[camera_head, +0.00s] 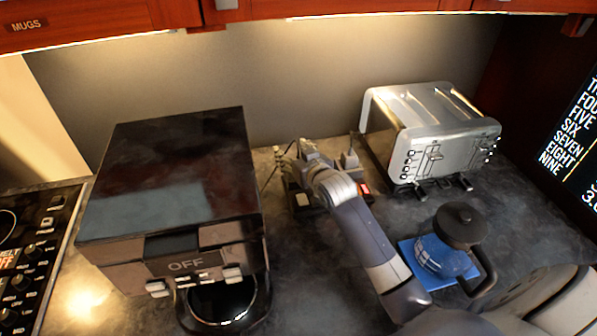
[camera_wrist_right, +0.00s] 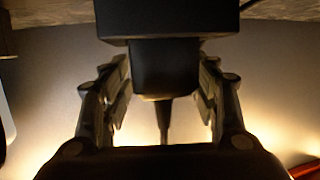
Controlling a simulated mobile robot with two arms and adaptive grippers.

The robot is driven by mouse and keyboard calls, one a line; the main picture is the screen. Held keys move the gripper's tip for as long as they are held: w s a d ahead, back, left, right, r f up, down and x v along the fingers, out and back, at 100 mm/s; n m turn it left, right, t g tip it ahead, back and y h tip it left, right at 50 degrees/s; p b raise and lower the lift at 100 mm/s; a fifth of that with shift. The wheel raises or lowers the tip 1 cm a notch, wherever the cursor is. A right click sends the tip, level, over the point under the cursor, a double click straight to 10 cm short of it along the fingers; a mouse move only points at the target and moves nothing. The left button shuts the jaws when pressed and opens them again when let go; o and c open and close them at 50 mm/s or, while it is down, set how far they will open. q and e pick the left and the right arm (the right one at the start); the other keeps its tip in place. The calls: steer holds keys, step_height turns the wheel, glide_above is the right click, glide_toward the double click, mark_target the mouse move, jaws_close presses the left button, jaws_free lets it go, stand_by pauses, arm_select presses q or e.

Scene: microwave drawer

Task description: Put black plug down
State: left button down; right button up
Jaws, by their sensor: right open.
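The black plug (camera_wrist_right: 165,68) shows in the right wrist view, between the fingers of my right gripper (camera_wrist_right: 164,88). The fingers are open, with gaps on both sides of the plug. The wide end of the plug meets a black block (camera_wrist_right: 165,20), and its cord runs the opposite way. Whether it is pushed into the block cannot be told. In the head view my right gripper (camera_head: 290,165) is at the back of the counter, between the black box-shaped appliance and the toaster, and hides most of the plug. My left gripper is out of view.
A black-topped appliance labelled OFF (camera_head: 170,180) stands left. A silver toaster (camera_head: 430,130) stands right, with a blue kettle (camera_head: 445,255) on a blue mat (camera_head: 408,247) in front. A second plug (camera_head: 348,159) stands near a red switch (camera_head: 364,188). Cabinets overhang the back.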

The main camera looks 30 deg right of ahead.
steer(key=shift+c, duration=0.3)
steer(key=c, duration=1.3)
jaws_close()
